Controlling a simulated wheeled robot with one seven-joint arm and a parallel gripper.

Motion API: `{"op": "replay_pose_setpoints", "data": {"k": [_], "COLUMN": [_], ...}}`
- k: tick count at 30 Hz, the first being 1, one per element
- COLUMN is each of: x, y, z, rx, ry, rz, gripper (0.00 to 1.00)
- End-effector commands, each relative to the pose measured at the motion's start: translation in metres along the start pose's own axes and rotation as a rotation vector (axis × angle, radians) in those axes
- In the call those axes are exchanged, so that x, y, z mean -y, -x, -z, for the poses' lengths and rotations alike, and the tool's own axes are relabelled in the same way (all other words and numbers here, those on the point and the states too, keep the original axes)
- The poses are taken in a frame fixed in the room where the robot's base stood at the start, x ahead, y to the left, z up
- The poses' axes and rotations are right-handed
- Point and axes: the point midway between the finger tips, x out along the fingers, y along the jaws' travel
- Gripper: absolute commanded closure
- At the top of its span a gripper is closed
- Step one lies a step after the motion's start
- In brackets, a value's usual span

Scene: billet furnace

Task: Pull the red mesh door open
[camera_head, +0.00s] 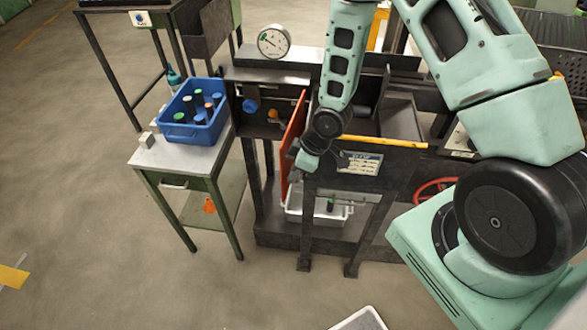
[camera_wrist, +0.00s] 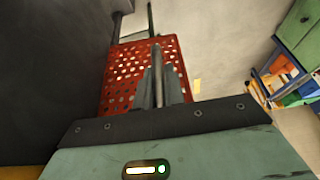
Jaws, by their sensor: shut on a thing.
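The red mesh door (camera_head: 293,137) shows nearly edge-on in the head view as a narrow red-orange strip, standing out from the dark furnace frame (camera_head: 270,95). In the wrist view the red perforated panel (camera_wrist: 125,75) fills the upper middle, beyond my fingers. My gripper (camera_wrist: 159,78) is shut on what looks like the door's upright grey handle bar, in front of the mesh. In the head view my wrist hangs just right of the door and hides the fingertips and handle.
A white bin (camera_head: 340,213) sits low behind the door. Left stands a small table (camera_head: 160,160) with a blue crate (camera_head: 222,117) of bottles. A red handwheel (camera_head: 437,190) is at right. The floor in front is mostly clear, with a white object (camera_head: 362,320) at the bottom edge.

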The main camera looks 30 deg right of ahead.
Motion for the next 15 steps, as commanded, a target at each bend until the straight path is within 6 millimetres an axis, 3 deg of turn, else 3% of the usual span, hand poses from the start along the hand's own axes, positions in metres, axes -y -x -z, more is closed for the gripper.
{"op": "replay_pose_setpoints", "data": {"k": [5,6,15], "x": [0.0017,0.0018,0.0007], "y": [0.0002,0.0002,0.0007], "z": [-0.0008,-0.0008,-0.0006], "rx": [0.004,0.004,0.002], "ry": [-0.002,-0.002,-0.002], "rz": [0.003,0.004,0.001], "gripper": [1.0,0.8,0.8]}}
